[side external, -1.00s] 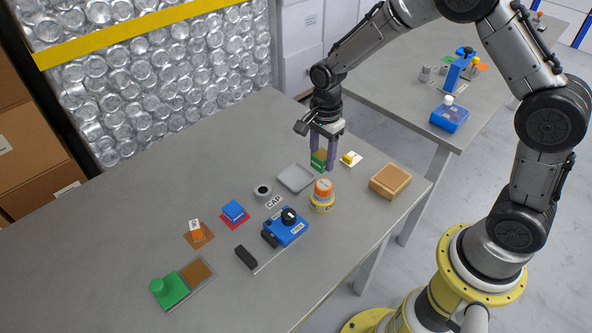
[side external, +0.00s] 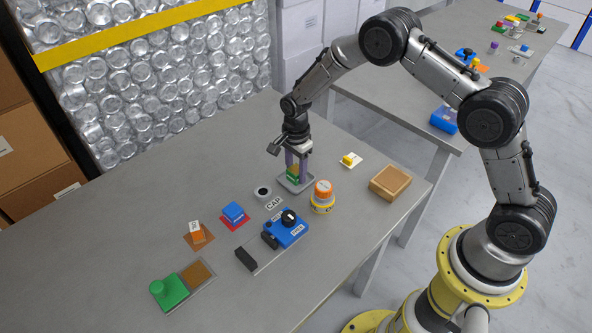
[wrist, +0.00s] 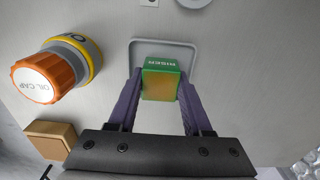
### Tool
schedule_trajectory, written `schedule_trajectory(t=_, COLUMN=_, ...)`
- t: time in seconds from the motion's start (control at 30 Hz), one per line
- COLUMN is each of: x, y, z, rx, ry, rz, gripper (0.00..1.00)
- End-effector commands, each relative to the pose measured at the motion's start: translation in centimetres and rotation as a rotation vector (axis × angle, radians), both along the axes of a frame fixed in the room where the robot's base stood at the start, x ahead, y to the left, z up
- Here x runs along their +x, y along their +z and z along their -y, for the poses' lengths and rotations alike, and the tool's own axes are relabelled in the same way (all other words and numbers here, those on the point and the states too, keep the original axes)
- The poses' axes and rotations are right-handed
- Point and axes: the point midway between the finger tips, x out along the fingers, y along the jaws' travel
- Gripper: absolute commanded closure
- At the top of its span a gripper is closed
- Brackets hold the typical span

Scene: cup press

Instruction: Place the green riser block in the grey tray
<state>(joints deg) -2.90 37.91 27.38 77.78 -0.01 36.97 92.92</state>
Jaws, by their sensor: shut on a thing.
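The green riser block (side external: 293,174) has a brown top, and its green side reads RISER in the wrist view (wrist: 160,82). My gripper (side external: 297,172) points down with its purple fingers (wrist: 159,92) shut on the block's two sides. The block is over the grey tray (side external: 284,187), within its outline in the side view. In the wrist view the tray's rim (wrist: 191,46) shows behind and beside the block. I cannot tell whether the block's base touches the tray floor.
An orange-capped oil jar (side external: 322,197) stands close beside the tray, towards the robot base. A grey ring (side external: 263,192) and a CAP label (side external: 273,203) lie on the other side. A blue device (side external: 286,228), a tan box (side external: 390,182) and a yellow piece (side external: 350,160) are nearby.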

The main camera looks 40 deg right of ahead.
Motion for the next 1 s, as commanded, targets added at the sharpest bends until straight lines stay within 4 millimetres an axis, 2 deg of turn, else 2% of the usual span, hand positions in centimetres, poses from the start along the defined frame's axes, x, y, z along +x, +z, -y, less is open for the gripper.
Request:
schedule_trajectory(t=0.33, x=0.0, y=-0.3, z=0.0, rx=0.0, ry=0.0, rz=0.002, gripper=1.0)
schedule_trajectory(t=0.37, x=0.0, y=-0.3, z=0.0, rx=0.0, ry=0.0, rz=0.001, gripper=0.45)
schedule_trajectory(t=0.4, x=0.0, y=-0.3, z=0.0, rx=0.0, ry=0.0, rz=0.001, gripper=0.38)
schedule_trajectory(t=0.77, x=0.0, y=0.1, z=0.0, rx=0.0, ry=0.0, rz=0.002, gripper=0.38)
schedule_trajectory(t=0.87, x=0.1, y=1.1, z=0.0, rx=0.0, ry=0.0, rz=0.005, gripper=0.38)
schedule_trajectory(t=1.0, x=0.1, y=3.6, z=0.0, rx=0.0, ry=0.0, rz=0.005, gripper=0.38)
